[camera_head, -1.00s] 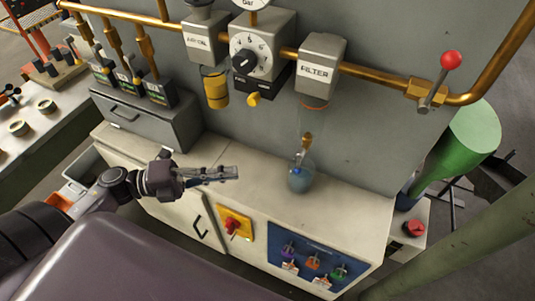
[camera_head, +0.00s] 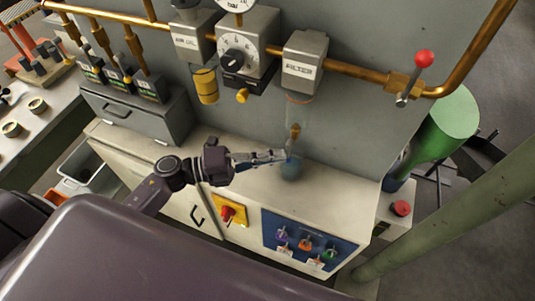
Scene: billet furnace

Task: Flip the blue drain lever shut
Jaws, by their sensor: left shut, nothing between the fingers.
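The grey box marked FILTER (camera_head: 304,62) hangs on the copper pipe against the wall. My left gripper (camera_head: 282,155) comes in from the left above the counter. It is shut and empty, its fingertips at the bowl's left side; whether they touch the lever cannot be told. My right gripper is not in view.
The pale counter top (camera_head: 335,190) is clear to the right of the bowl. A red-knobbed valve handle (camera_head: 424,60) stands at the right pipe end. A yellow bowl (camera_head: 205,86) hangs to the left. A blue panel (camera_head: 310,240) with small knobs is on the cabinet front.

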